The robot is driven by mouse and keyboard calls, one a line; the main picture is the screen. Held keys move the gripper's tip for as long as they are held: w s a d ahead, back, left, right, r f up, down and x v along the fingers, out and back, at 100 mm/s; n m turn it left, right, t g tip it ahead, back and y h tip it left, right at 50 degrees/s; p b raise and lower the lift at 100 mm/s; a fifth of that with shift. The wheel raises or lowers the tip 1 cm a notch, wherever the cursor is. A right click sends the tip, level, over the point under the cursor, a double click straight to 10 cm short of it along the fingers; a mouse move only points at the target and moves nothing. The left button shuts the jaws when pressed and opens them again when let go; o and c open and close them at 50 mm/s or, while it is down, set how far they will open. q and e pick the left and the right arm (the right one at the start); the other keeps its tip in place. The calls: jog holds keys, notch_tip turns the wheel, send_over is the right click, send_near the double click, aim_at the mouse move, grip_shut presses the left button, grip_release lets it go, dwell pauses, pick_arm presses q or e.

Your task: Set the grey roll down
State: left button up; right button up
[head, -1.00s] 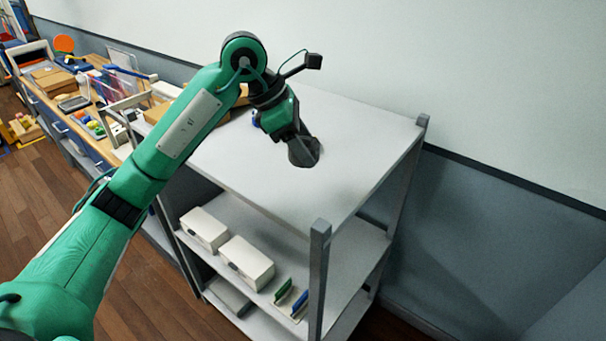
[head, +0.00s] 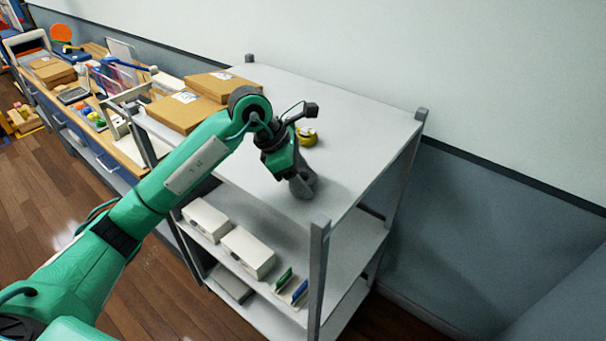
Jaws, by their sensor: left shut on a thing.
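My left gripper (head: 296,176) is over the front part of the grey shelf unit's top (head: 350,118), pointing down. It is shut on the grey roll (head: 303,186), which shows as a dark grey round shape at the fingertips. I cannot tell whether the roll touches the top or hangs just above it. The fingers are mostly hidden by the wrist. My right gripper is not in view.
A yellow roll (head: 307,137) lies on the top behind my gripper. Cardboard boxes (head: 205,95) lie at the top's left end. White boxes (head: 247,252) stand on the shelf below. A cluttered workbench (head: 120,157) stands at left. The top's right part is clear.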

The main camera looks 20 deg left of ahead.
pick_arm(q)
jog(key=shift+f, duration=0.1)
jog(key=o, duration=1)
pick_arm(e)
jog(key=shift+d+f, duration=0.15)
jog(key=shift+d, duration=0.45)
pick_arm(q)
jog(key=shift+r, duration=0.2)
jog(key=shift+b+v, duration=2.45)
jog(key=shift+v, duration=3.5)
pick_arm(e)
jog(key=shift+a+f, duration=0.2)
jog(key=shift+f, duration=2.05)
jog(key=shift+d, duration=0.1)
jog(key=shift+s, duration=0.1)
